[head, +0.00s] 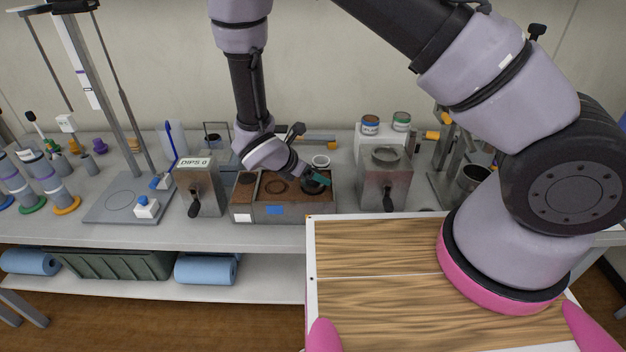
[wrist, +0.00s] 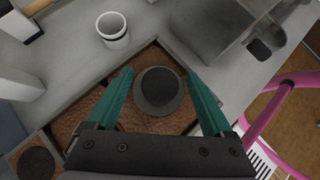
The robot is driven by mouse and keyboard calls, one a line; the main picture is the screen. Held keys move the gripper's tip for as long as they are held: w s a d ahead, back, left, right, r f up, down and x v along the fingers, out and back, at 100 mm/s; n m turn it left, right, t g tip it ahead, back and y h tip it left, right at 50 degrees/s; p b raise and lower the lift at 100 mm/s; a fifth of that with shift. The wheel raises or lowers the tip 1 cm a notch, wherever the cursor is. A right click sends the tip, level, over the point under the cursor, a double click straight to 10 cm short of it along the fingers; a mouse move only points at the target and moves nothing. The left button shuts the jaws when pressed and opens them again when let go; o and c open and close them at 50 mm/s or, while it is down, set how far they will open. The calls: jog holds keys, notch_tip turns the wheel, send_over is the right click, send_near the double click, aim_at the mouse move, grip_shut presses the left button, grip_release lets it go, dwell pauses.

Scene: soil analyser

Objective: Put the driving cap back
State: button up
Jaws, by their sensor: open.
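A dark grey round piece with a raised domed middle and a wider rim, apparently the driving cap (wrist: 158,90), sits on brown soil in a compartment of the grey soil box (head: 310,209). In the head view the cap (head: 312,188) is partly hidden by my gripper. My gripper (head: 323,178) is over the right part of the box, with teal fingers. In the wrist view my gripper (wrist: 158,76) is open, one finger on each side of the cap, with visible gaps. I cannot tell how high the fingertips are above the soil.
A white cup (wrist: 113,32) stands behind the box. A metal container marked DIPS 0 (head: 200,188) stands left of the box, and another metal container (head: 384,184) stands right. A wooden-topped cart (head: 375,245) is in front of the bench.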

grip_shut()
jog(key=shift+a+r, duration=0.1)
jog(key=shift+a, duration=0.05)
